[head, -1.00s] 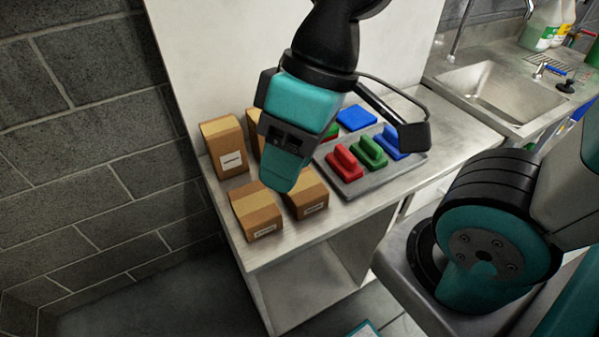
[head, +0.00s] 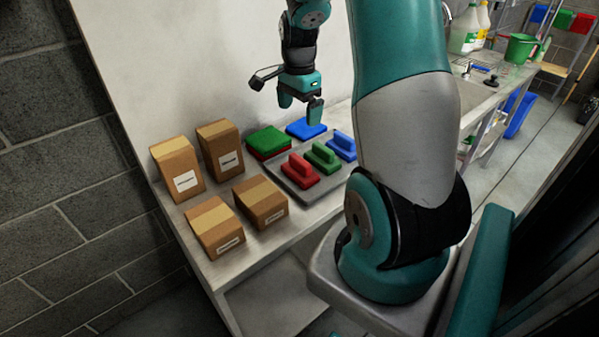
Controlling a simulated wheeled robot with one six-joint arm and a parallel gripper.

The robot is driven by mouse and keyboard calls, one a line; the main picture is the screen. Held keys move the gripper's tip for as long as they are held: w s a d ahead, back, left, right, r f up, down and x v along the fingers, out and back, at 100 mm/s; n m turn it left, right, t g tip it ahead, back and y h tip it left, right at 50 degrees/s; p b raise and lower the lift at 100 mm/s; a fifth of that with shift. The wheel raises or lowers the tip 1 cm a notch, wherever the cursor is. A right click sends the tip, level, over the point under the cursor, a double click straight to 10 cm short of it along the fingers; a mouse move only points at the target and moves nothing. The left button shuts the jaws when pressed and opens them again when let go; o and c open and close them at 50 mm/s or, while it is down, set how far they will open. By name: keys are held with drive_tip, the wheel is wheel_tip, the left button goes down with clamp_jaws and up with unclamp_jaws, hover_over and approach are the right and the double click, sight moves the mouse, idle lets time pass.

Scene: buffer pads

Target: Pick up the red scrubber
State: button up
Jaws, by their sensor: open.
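The red scrubber (head: 300,171) sits upright on a grey tray (head: 325,184) on the counter, leftmost of three scrubbers in a row. It has a raised handle and is fully in view. The green scrubber (head: 322,156) and the blue scrubber (head: 343,146) stand to its right on the same tray. My gripper (head: 300,106) hangs with its fingers pointing down, open and empty. It is above and behind the scrubbers in the picture, apart from all of them.
Green and red pads (head: 266,141) lie stacked behind the tray, with a blue pad (head: 305,129) to their right. Several cardboard boxes, such as the front one (head: 216,228), stand at the left of the counter (head: 263,252). A wall panel (head: 190,60) rises behind.

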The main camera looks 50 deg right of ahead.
sight(300, 159)
wheel_tip(300, 159, down, 11)
drive_tip(key=shift+f+p, duration=0.2)
drive_tip(key=shift+p, duration=0.85)
drive_tip(key=shift+d+f+p, duration=0.15)
drive_tip(key=shift+f+p, duration=0.35)
drive_tip(key=shift+f, duration=0.8)
drive_tip(key=shift+d+f+p, duration=0.1)
drive_tip(key=shift+f+p, duration=0.35)
drive_tip(key=shift+f, duration=0.85)
drive_tip(key=c, duration=0.8)
drive_tip(key=shift+r, duration=0.15)
wheel_tip(300, 159, up, 20)
drive_tip(key=b, duration=0.3)
